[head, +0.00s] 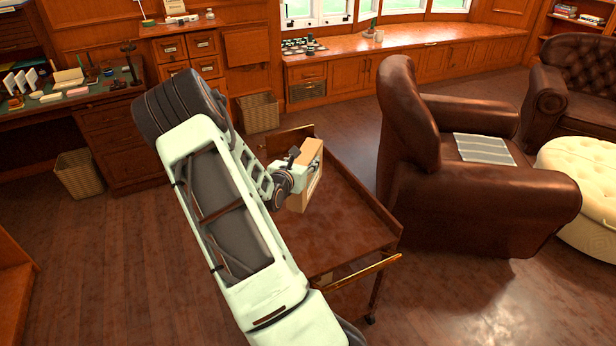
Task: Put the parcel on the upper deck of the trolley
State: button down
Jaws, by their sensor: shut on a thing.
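The parcel (311,180) is a tan cardboard box in the head view, seen mostly edge-on. My gripper (297,180) is shut on it, and my wrist hides part of it. The trolley (345,225) is a brown wooden cart with a raised rim, a brass-coloured handle at its near end and casters. The parcel shows over the upper deck's left part; whether it touches the deck or hangs above it I cannot tell. My arm covers the trolley's left side. The visible part of the upper deck is bare.
A brown leather armchair (470,200) stands close to the trolley's right side. A desk (110,120) with small items and a wicker basket (78,174) are at left. Another basket (258,113) stands behind the trolley. The floor at lower right is clear.

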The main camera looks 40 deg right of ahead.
jog(key=d+f, duration=0.1)
jog(key=w+d+f, duration=0.1)
jog(key=d+f, duration=0.1)
jog(key=f, duration=0.1)
jog(key=shift+w+f, duration=0.1)
jog(key=shift+w, duration=0.3)
jog(key=f, duration=0.3)
jog(key=shift+w+d+b, duration=0.2)
jog(key=shift+d+b, duration=0.05)
jog(key=shift+b, duration=0.15)
jog(key=shift+f, duration=0.45)
jog(key=shift+f, duration=0.15)
jog(key=c, duration=1.2)
grip_release()
jog(key=shift+a, duration=0.1)
